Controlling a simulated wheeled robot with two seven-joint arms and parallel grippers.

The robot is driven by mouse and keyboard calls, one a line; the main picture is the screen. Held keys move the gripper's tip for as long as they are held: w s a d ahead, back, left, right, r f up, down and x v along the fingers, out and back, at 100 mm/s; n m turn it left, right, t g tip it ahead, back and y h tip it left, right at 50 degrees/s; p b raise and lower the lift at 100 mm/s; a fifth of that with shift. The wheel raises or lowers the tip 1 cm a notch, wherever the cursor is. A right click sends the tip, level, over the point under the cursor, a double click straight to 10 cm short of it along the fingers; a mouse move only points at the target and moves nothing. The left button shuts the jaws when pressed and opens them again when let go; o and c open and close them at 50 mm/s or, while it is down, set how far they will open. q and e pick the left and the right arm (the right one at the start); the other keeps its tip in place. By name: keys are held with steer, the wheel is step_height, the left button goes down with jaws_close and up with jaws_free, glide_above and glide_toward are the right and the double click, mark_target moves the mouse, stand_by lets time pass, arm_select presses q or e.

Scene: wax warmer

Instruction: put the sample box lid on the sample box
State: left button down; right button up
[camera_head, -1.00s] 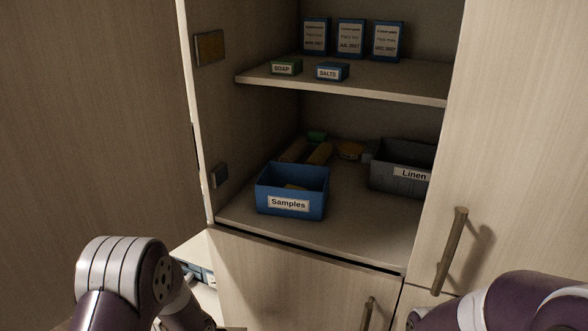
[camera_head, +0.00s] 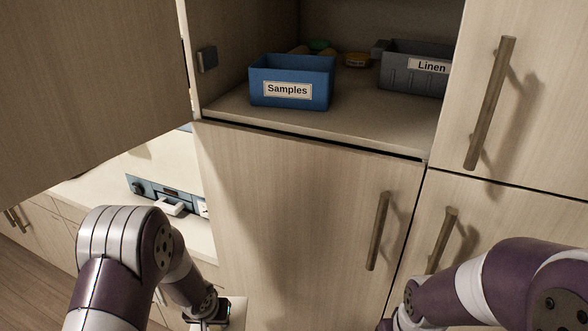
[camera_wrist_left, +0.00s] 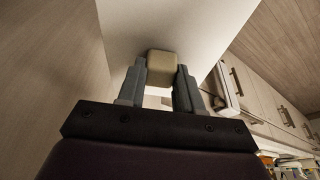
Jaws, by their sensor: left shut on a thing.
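The blue sample box (camera_head: 291,82), labelled "Samples", stands upright on the cabinet shelf, its top open with no lid on it. In the left wrist view, my left gripper (camera_wrist_left: 161,72) is shut on a beige block (camera_wrist_left: 162,62) that looks like a knob. A broad pale panel (camera_wrist_left: 195,25) spreads behind the block; it may be the sample box lid, but I cannot tell for sure. In the head view my left wrist (camera_head: 205,308) is low, below the shelf and left of centre, beside a pale panel edge (camera_head: 238,312). My right gripper is out of view.
A grey "Linen" bin (camera_head: 413,70) stands right of the box. Shut cabinet doors with handles (camera_head: 490,105) are at right. An open door (camera_head: 85,90) is at left. A blue-grey device (camera_head: 160,192) sits on the counter.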

arm_select(q)
steer(key=shift+s+r+p, duration=0.1)
steer(key=shift+r+p, duration=0.1)
steer(key=shift+p, duration=0.1)
step_height(320, 180, up, 21)
steer(key=p, duration=2.1)
steer(key=shift+r, duration=0.15)
step_height(320, 180, down, 22)
steer(key=b, duration=2.1)
steer(key=shift+b, duration=0.3)
steer(key=shift+r+p, duration=0.3)
steer(key=shift+r, duration=0.05)
